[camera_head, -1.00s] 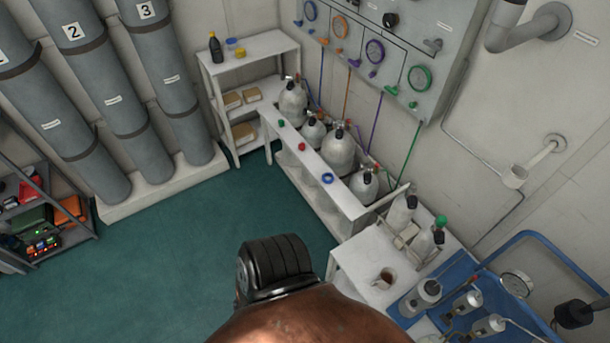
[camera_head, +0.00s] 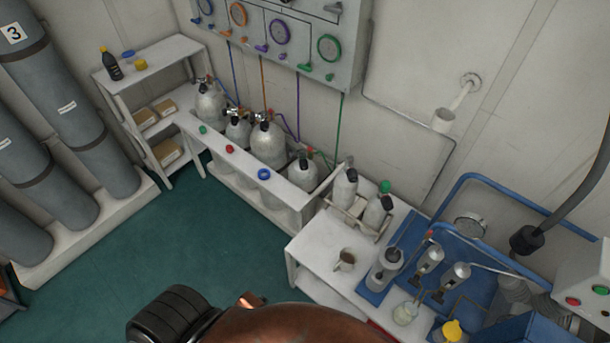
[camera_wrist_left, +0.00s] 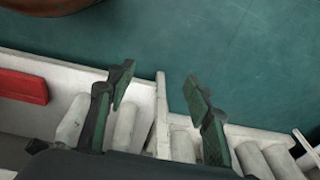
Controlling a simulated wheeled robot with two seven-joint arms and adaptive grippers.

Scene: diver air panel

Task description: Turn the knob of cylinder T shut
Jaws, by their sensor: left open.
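Several pale grey cylinders with valves on top stand in the white rack; one large cylinder (camera_head: 268,148) is near its middle, and a smaller one (camera_head: 303,176) with a black knob (camera_head: 303,160) is at its near end. Two more cylinders (camera_head: 344,190) stand on the white bench, one with a green knob (camera_head: 385,186). I cannot read which is cylinder T. In the left wrist view, my left gripper (camera_wrist_left: 158,91) is open and empty, with white rack walls and pale cylinders below its fingers. It does not show in the head view. My right gripper is not in view.
The rack's front board (camera_head: 240,160) carries green, red and blue round parts. A gauge panel (camera_head: 290,40) hangs above. Green floor (camera_head: 190,240) is clear at left.

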